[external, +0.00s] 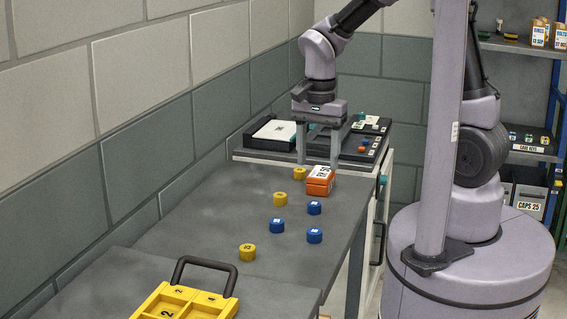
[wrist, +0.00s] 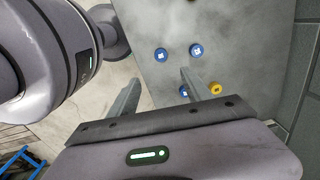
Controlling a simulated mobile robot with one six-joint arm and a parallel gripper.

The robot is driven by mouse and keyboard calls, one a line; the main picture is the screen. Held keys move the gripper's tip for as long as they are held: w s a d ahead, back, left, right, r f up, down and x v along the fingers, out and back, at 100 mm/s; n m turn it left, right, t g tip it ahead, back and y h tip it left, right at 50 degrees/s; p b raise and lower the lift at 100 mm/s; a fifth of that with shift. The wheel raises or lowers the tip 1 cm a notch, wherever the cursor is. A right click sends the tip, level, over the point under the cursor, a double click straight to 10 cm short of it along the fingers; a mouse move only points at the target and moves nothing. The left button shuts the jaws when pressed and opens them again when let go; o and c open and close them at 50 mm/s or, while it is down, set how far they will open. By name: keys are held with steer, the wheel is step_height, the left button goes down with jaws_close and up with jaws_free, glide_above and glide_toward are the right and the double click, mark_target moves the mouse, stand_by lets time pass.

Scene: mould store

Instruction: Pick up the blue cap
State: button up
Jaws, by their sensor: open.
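Three blue caps with white labels stand on the grey table: a back one (external: 314,208), a left one (external: 277,225) and a front one (external: 314,236). The wrist view also shows three blue caps, at upper left (wrist: 161,54), upper right (wrist: 196,50) and lower down (wrist: 184,92), the last partly hidden by a finger. My gripper (external: 318,162) points down, open and empty, beyond the blue caps at the table's far end. Its fingers (wrist: 161,75) also show in the wrist view. None of the blue caps is between them.
Yellow caps stand at the back (external: 300,174), middle (external: 280,199) and front (external: 248,252). An orange box (external: 320,188) with a white label is close to my gripper in the external view. A yellow numbered tray (external: 160,299) with a dark handle is in front. A wall borders the table's left.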

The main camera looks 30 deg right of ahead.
steer(key=b, duration=0.6)
glide_above(314, 231)
step_height(314, 231, down, 13)
steer(key=shift+s+d, duration=0.1)
steer(key=shift+s, duration=0.05)
steer(key=f+b, duration=0.2)
steer(key=f, duration=0.3)
steer(key=shift+w+f, duration=0.1)
steer(key=shift+w, duration=0.1)
steer(key=shift+r, duration=0.2)
steer(key=shift+c, duration=0.3)
jaws_close()
steer(key=shift+r, duration=0.1)
